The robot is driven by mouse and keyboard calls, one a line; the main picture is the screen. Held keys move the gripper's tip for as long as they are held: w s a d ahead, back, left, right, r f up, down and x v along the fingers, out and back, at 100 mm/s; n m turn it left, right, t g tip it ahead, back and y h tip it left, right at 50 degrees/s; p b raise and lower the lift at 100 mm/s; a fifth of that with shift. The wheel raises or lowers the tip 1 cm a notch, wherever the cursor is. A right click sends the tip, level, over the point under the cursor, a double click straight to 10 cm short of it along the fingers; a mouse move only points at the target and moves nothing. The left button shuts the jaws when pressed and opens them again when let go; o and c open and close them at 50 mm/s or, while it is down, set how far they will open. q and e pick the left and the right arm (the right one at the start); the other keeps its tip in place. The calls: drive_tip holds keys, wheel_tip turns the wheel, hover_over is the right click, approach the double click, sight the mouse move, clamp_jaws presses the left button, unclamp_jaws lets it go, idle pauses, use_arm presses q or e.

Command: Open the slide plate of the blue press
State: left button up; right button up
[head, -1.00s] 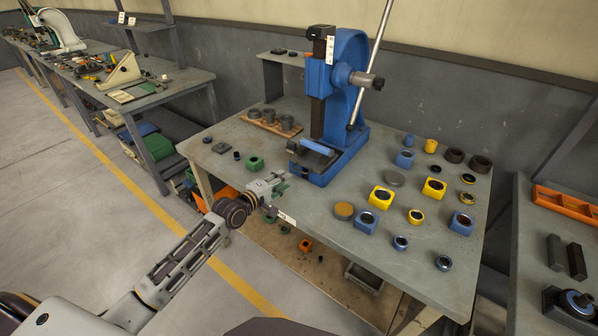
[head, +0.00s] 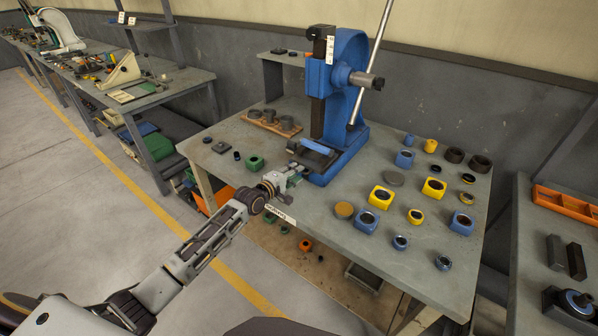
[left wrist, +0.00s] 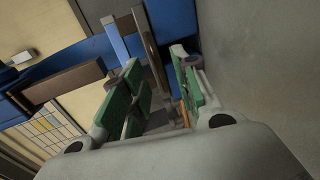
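The blue press (head: 345,80) stands on the grey workbench (head: 330,220). A dark slide plate (head: 308,157) lies at its base, with a lighter blue bar (head: 318,146) across it. My left gripper (head: 299,170) is at the front edge of the base, close to the slide plate. The left wrist view shows its two green-padded fingers (left wrist: 158,75) apart, with the press parts just beyond and partly between the tips. The blue bar (left wrist: 117,42) also shows there. I cannot tell whether the fingers touch the plate. My right gripper is out of view.
A wooden block with grey cylinders (head: 271,122) stands left of the press. A green part (head: 255,162) lies near my left wrist. Several blue and yellow parts, such as a yellow block (head: 381,196), cover the right side of the bench.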

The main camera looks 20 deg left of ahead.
sight(312, 160)
use_arm(q)
drive_tip(key=shift+x, duration=1.6)
drive_tip(key=shift+c, duration=0.5)
clamp_jaws()
